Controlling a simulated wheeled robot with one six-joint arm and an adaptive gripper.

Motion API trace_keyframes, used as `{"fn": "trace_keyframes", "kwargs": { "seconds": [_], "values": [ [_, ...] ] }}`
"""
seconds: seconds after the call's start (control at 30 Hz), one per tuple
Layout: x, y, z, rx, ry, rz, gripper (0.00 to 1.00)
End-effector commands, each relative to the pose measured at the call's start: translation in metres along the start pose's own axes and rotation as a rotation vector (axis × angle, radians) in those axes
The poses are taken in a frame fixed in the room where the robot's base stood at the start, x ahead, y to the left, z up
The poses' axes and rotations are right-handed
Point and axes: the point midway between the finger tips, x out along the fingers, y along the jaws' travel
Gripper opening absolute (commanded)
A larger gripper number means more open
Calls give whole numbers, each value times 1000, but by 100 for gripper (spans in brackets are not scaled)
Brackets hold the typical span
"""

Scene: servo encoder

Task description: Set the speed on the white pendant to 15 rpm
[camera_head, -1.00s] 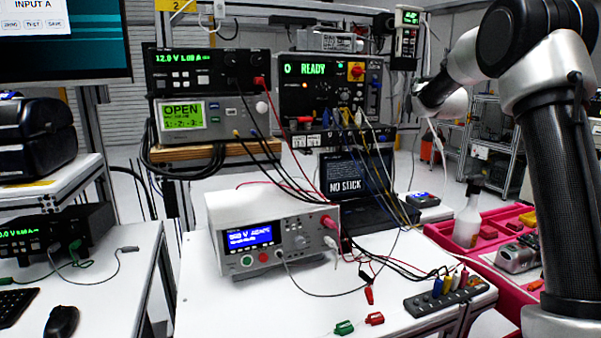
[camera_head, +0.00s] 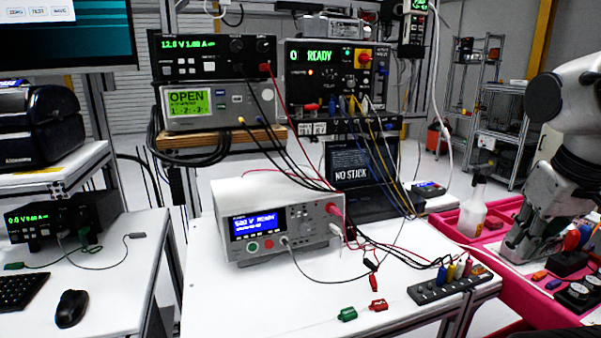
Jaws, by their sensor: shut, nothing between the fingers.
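A small hand-held unit with a green display (camera_head: 414,32) hangs on the frame at the top, right of centre. It looks like the pendant; its upper end is near the picture's edge, and its digits and buttons are too small to read. A white cable hangs beside it. My gripper (camera_head: 512,250) is at the right, pointing down, shut and empty. It is low over the pink-lined tool area, well below and to the right of the pendant, and touches nothing that I can make out.
A white spray bottle (camera_head: 473,207) stands left of my gripper in the pink tray (camera_head: 440,222). A white bench instrument (camera_head: 275,222) and a power strip (camera_head: 449,286) with coloured plugs sit on the white table. Stacked instruments with a READY display (camera_head: 336,72) and loose cables fill the back.

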Motion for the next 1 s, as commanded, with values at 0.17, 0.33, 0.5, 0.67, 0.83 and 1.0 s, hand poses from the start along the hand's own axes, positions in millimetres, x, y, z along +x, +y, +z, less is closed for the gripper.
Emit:
{"fn": "trace_keyframes", "kwargs": {
  "seconds": [0.17,0.33,0.5,0.67,0.83,1.0],
  "values": [
    [-14,-1,-2,-7,66,-2,0],
    [-14,-2,-3,-9,67,-3,0],
    [-14,-2,-3,-8,67,-3,0],
    [-14,-2,-3,-8,67,-3,0],
    [-14,-2,-3,-8,67,-3,0],
    [-14,-2,-3,-8,67,-3,0]
  ]
}}
